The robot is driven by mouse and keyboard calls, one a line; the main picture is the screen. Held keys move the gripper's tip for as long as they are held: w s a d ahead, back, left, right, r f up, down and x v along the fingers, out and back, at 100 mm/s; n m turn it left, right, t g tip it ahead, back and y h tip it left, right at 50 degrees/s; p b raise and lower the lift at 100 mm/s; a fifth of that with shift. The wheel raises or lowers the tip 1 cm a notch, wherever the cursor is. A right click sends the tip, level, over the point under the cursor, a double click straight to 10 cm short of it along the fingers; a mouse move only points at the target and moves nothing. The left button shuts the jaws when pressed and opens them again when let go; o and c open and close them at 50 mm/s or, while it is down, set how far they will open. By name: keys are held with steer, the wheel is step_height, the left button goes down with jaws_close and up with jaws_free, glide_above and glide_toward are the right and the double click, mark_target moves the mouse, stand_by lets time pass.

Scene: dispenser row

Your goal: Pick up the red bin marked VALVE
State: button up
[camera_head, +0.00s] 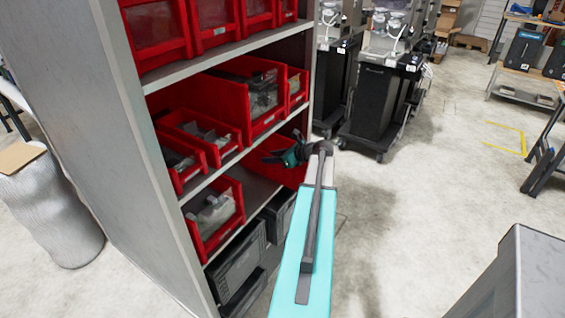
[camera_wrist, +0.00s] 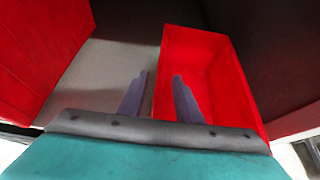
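My gripper (camera_head: 283,158) reaches into the shelf at its right end, at the level of the third row. In the wrist view its two fingers (camera_wrist: 160,97) are apart with nothing between them that I can see held. An empty-looking red bin (camera_wrist: 200,50) lies ahead in the wrist view. The right finger shows over the bin's inside, the left finger left of its side wall; contact cannot be told. In the head view a red bin (camera_head: 284,176) is partly hidden behind my gripper. No VALVE marking is readable on any bin.
Another red bin wall (camera_wrist: 40,50) stands close on the left in the wrist view. Filled red bins (camera_head: 213,215) sit on the shelf (camera_head: 240,160). Dark grey crates (camera_head: 238,265) stand below.

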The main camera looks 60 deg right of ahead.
jaws_close()
stand_by(1.4)
